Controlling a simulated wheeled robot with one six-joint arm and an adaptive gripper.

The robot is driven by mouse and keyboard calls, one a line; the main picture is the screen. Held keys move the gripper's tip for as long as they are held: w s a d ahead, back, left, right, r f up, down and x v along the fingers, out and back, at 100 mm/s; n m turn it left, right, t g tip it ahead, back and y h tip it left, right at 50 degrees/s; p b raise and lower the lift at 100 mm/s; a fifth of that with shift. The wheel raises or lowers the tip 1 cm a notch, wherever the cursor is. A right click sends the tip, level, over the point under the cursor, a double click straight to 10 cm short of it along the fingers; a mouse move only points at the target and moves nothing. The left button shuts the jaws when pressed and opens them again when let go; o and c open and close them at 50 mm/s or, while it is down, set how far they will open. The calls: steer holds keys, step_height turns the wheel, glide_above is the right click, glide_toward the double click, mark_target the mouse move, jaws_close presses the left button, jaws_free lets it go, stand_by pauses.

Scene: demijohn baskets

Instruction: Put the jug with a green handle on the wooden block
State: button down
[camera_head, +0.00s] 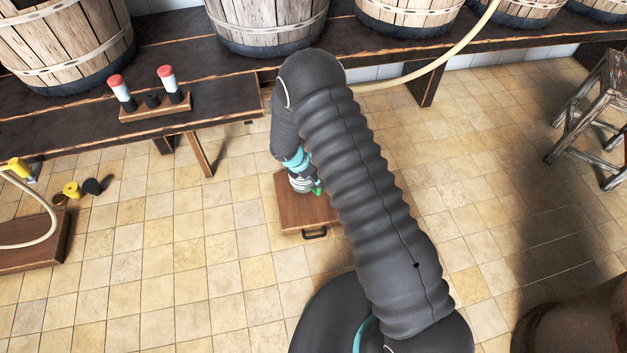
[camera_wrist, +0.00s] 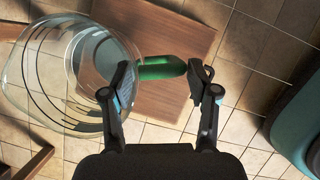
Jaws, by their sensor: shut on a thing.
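The jug (camera_wrist: 50,75) is clear glass with dark curved lines and shows at the left of the wrist view. Its green handle (camera_wrist: 160,68) lies between the two fingers of my gripper (camera_wrist: 165,82), which is shut on it. In the head view a bit of the green handle (camera_head: 317,189) shows beside my gripper (camera_head: 303,187); my arm hides much of that area. The brown wooden block (camera_head: 297,218), with a dark pull on its front, is below the gripper. It also shows in the wrist view (camera_wrist: 200,35), behind the jug. I cannot tell whether the jug touches it.
A dark bench (camera_head: 215,105) with a small rack (camera_head: 155,112) of red-capped bottles stands at the left. Several wooden tubs (camera_head: 265,25) line the back. A stool (camera_head: 600,120) is at the right. Tiled floor (camera_head: 200,260) around the block is mostly clear.

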steer(key=shift+f, duration=1.45)
steer(key=shift+c, duration=1.4)
jaws_free()
